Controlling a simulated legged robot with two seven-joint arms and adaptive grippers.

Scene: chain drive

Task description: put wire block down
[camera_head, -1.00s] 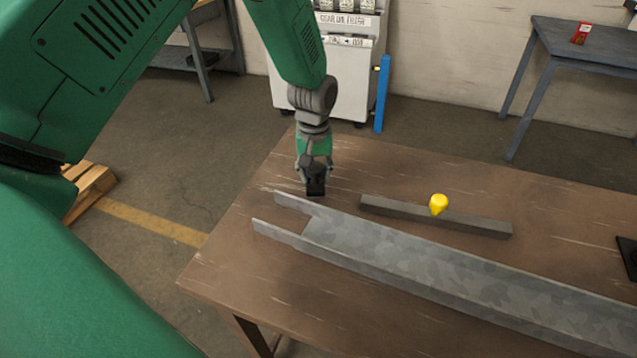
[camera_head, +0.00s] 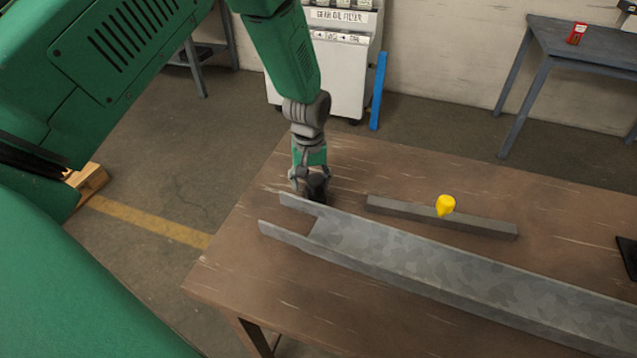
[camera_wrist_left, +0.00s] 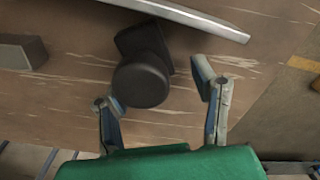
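The wire block, a black piece with a round end, stands on the brown table in the left wrist view (camera_wrist_left: 142,80). In the head view it is a small dark shape, mostly hidden behind my left gripper (camera_head: 309,178) and the channel's rim. My left gripper points down at the table's far left part. In the left wrist view its two fingers (camera_wrist_left: 160,95) are spread, with a clear gap between the block and the right-hand finger. The left-hand finger overlaps the block's edge; I cannot tell if they touch. My right gripper is not in view.
A long grey metal channel (camera_head: 420,260) lies just in front of the block. A grey bar (camera_head: 400,207) with a yellow piece (camera_head: 445,205) lies to the right. A black flat item (camera_head: 628,255) is at the right edge. The table's near left corner is bare.

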